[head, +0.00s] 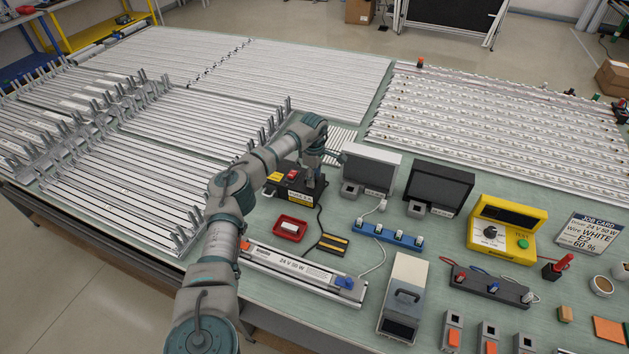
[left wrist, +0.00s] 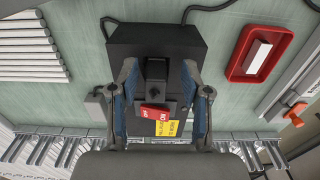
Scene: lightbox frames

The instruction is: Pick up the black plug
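A black box (head: 272,184) with red and yellow labels stands on the table, left of centre in the head view. In the left wrist view the same box (left wrist: 190,35) lies below my left gripper (left wrist: 158,70). Its two fingers are open and apart. Between them is a small black block (left wrist: 156,70) on the box, which looks like the black plug; a red tag (left wrist: 154,112) sits beside it. Whether the fingers touch it, I cannot tell. My right gripper is not in view.
A red tray (head: 291,228) with a white piece lies in front of the box. A light bar labelled 24 V 50 W (head: 290,266) is nearer. A grey monitor-like device (head: 370,168) stands close to the right. Metal profiles (head: 190,130) fill the table to the left.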

